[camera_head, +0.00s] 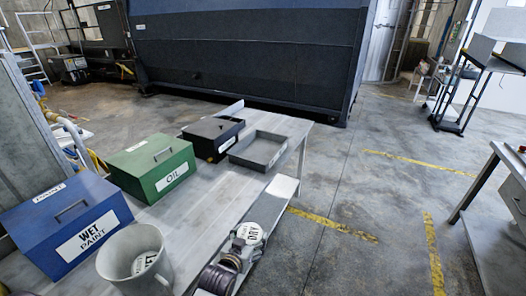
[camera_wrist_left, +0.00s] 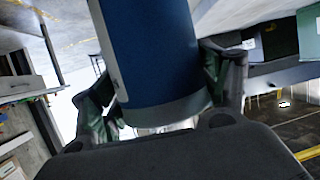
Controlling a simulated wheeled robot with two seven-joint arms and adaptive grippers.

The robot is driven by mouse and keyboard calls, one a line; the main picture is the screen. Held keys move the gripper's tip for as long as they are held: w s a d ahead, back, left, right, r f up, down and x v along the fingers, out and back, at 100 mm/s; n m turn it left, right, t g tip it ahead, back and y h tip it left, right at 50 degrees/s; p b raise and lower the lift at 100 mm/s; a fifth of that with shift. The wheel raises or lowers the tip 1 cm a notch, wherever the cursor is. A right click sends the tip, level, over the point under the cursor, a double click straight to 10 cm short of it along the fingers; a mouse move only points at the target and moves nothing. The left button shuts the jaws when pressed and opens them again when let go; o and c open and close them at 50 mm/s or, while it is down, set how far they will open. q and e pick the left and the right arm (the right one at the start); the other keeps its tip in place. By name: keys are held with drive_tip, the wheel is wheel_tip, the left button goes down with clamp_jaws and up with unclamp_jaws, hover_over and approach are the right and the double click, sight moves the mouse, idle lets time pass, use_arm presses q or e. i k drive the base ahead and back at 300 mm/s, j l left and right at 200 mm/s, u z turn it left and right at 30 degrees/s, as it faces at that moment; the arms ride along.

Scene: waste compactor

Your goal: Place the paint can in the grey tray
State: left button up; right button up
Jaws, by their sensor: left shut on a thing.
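The grey tray (camera_head: 240,156) is a shallow open tray at the far right end of the bench, and it looks empty. My left gripper (camera_head: 240,252) is low beside the bench's right edge, short of the tray. It is shut on the paint can (camera_head: 248,232), whose light round top reads DRY. In the left wrist view the can (camera_wrist_left: 155,50) is a blue cylinder between the two fingers (camera_wrist_left: 165,95); a pale label edge shows on its left side. The can's lower part is hidden in the head view. My right gripper is not in view.
A lower shelf (camera_head: 284,187) sticks out at right. The floor (camera_head: 345,195) right of it is open.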

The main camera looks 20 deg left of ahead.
sight(261, 153)
drive_tip(key=i+l, duration=0.1)
drive_tip(key=i, duration=0.95)
